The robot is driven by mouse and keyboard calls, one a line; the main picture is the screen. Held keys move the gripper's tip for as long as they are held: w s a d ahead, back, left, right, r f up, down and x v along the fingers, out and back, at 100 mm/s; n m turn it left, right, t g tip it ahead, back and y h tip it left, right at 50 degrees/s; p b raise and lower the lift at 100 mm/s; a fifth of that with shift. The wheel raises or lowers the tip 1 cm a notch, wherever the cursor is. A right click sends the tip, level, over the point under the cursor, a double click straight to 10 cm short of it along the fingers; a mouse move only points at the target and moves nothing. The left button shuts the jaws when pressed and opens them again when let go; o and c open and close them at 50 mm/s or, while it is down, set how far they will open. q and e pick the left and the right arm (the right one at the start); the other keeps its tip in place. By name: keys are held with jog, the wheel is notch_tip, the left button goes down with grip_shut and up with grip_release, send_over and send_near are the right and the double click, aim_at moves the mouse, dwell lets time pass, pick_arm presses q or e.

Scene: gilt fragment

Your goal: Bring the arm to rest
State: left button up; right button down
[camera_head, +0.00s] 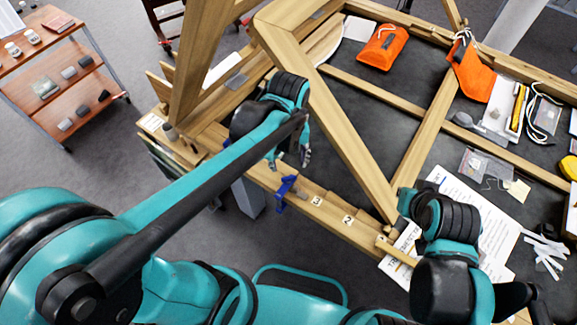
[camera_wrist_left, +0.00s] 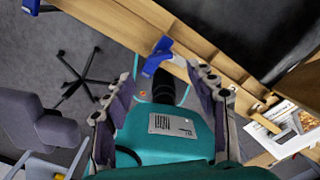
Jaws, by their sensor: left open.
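My left arm reaches in from the left in the head view. My right arm is bent at the lower right of the head view, over the printed sheets (camera_head: 484,232). Its fingers cannot be made out.
The wooden frame (camera_head: 335,115) has slanting beams close to my left gripper. Orange pouches (camera_head: 383,47), a coiled white cord (camera_head: 543,115) and small tools lie at the right. A shelf cart (camera_head: 62,78) stands at the far left. A chair (camera_wrist_left: 75,80) shows in the left wrist view.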

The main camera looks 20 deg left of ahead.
pick_arm(q)
jog(key=shift+r, duration=0.2)
dwell(0.5)
jog(key=n, duration=0.3)
jog(key=shift+s+a+t+b, duration=0.2)
jog(key=shift+a+t+b, duration=0.1)
jog(key=shift+a+t, duration=0.1)
jog(key=s+a+n+t+b, duration=0.1)
jog(key=a+n+t+b, duration=0.1)
jog(key=n, duration=1.2)
jog(key=s+a+f+n+t+b, duration=0.1)
jog(key=a+n+t, duration=0.3)
jog(key=n, duration=0.9)
jog(key=shift+s+n+b, duration=0.35)
jog(key=shift+s+n, duration=0.05)
jog(key=shift+s, duration=0.3)
